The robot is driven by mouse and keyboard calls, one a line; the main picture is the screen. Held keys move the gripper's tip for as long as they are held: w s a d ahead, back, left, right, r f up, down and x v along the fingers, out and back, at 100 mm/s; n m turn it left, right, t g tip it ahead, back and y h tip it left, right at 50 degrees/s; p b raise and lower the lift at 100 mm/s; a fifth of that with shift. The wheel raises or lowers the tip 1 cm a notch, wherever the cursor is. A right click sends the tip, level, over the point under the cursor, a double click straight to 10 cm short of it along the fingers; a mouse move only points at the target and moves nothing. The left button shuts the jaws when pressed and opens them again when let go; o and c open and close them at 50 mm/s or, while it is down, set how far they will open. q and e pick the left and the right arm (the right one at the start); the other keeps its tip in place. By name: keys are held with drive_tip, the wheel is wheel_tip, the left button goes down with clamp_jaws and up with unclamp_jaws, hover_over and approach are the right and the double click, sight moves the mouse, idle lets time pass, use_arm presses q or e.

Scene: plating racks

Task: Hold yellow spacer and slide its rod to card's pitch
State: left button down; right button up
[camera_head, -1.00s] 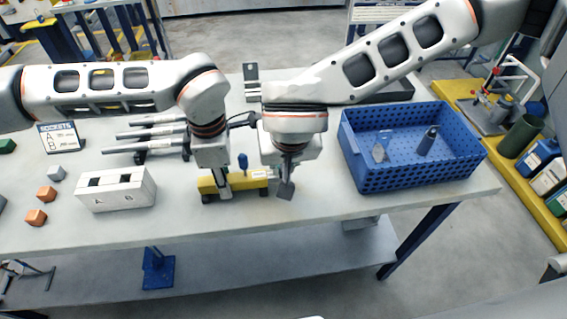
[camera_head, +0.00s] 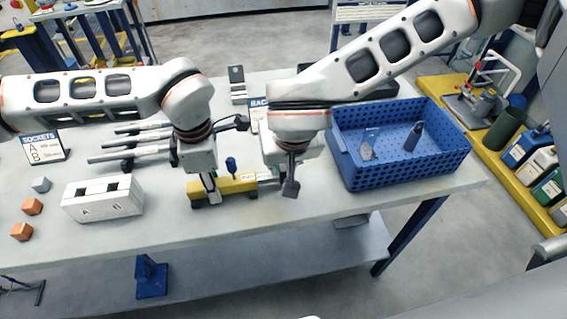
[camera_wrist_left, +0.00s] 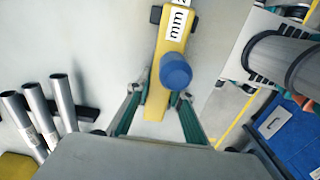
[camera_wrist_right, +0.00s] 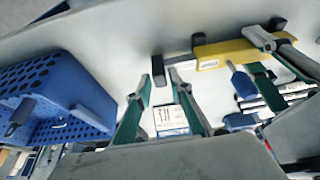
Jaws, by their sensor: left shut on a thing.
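The yellow spacer (camera_head: 222,188) lies along the front of the table, with a blue knob (camera_head: 231,164) on top and a white label. My left gripper (camera_head: 208,199) is shut on its left part; the left wrist view shows the fingers either side of the yellow body (camera_wrist_left: 158,100). A pale rod (camera_wrist_right: 183,66) with a dark end piece (camera_wrist_right: 158,70) sticks out of the spacer. My right gripper (camera_wrist_right: 162,88) has its fingers apart near that rod end, with no clear grip seen. The card (camera_head: 257,113) stands behind the right gripper, partly hidden; its figures are unreadable.
A blue perforated crate (camera_head: 400,177) stands right of my right gripper. A white two-slot block (camera_head: 103,198), a sockets sign (camera_head: 44,147), small orange cubes (camera_head: 32,206) and grey rods (camera_head: 125,156) lie to the left. The table front is clear.

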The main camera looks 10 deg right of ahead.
drive_tip(key=v, duration=1.2)
use_arm(q)
drive_tip(key=c, duration=1.7)
unclamp_jaws()
